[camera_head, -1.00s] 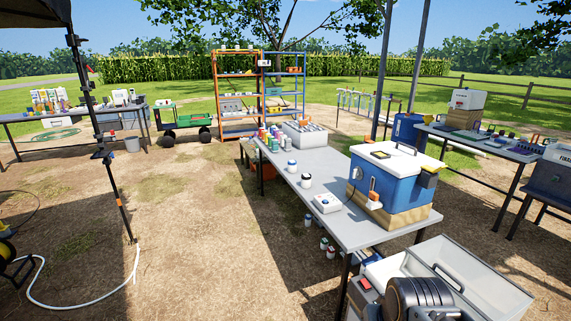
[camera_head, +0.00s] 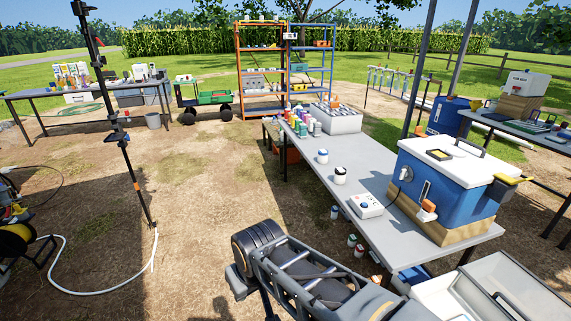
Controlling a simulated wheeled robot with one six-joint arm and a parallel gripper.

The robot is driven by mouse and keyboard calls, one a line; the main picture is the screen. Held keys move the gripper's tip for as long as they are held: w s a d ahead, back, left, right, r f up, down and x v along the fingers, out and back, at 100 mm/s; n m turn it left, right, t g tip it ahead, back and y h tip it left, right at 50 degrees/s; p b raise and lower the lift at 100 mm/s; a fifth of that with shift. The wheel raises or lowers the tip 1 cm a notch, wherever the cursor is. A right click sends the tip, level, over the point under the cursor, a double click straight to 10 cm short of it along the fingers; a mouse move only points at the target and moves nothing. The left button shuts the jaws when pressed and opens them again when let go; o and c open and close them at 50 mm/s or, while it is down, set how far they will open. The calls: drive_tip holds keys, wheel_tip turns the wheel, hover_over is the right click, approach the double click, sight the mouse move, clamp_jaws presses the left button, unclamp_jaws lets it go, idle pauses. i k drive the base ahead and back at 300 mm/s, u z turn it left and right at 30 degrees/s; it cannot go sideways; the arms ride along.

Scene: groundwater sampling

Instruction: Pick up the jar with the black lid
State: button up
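The jar with the black lid (camera_head: 340,176) is a small white jar standing upright on the long grey table (camera_head: 368,218), near its left edge. A similar white jar with a blue lid (camera_head: 322,157) stands just behind it, apart from it. My dark arm reaches in from the bottom of the picture, in front of the table's near left side. I see only its links and a rounded joint. My gripper is not visible, and nothing touches the jar.
Coloured bottles (camera_head: 300,122) and a grey bin (camera_head: 337,118) are farther back. A pale crate (camera_head: 520,295) is at lower right. Open ground lies left of the table.

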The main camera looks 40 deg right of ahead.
sight(340, 172)
drive_tip(key=u, duration=0.1)
drive_tip(key=i, duration=2.15)
drive_tip(key=z, duration=0.85)
drive_tip(key=i, duration=1)
drive_tip(key=z, duration=1.6)
drive_tip(key=i, duration=0.5)
drive_tip(key=z, duration=0.4)
